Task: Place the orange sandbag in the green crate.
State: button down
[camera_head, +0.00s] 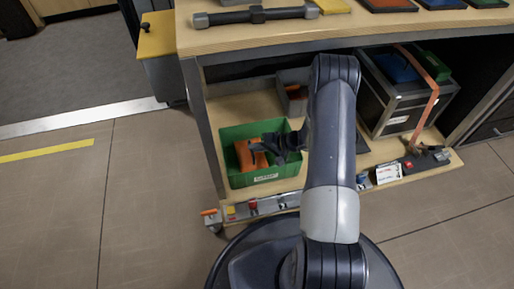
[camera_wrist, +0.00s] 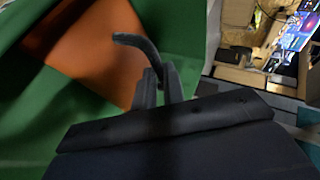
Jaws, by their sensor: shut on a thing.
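The orange sandbag (camera_head: 244,155) is inside the green crate (camera_head: 263,176), at its left side. In the wrist view the sandbag (camera_wrist: 95,50) shows as an orange patch between green crate walls (camera_wrist: 185,30). My gripper (camera_head: 268,145) reaches into the crate from the right, close against the sandbag. In the wrist view my gripper (camera_wrist: 157,85) is shut at the sandbag's right edge, with a dark curved strip by the fingertips. The exact grip point and the sandbag's underside are hidden.
The crate stands on a low wooden shelf under a worktop (camera_head: 235,37). A dark case with an orange strap (camera_head: 395,95) stands at the right. A grey bin (camera_head: 292,92) is behind the crate. Small items line the front ledge. A yellow-lidded box (camera_head: 158,38) stands left.

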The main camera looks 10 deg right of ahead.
jog(key=shift+f, duration=0.25)
jog(key=shift+f, duration=0.15)
jog(key=c, duration=1.5)
grip_release()
jog(key=shift+s+d+r, duration=0.1)
jog(key=shift+d+r, duration=0.2)
jog(key=p+v, duration=0.2)
jog(key=v, duration=0.9)
jog(key=shift+d, duration=0.1)
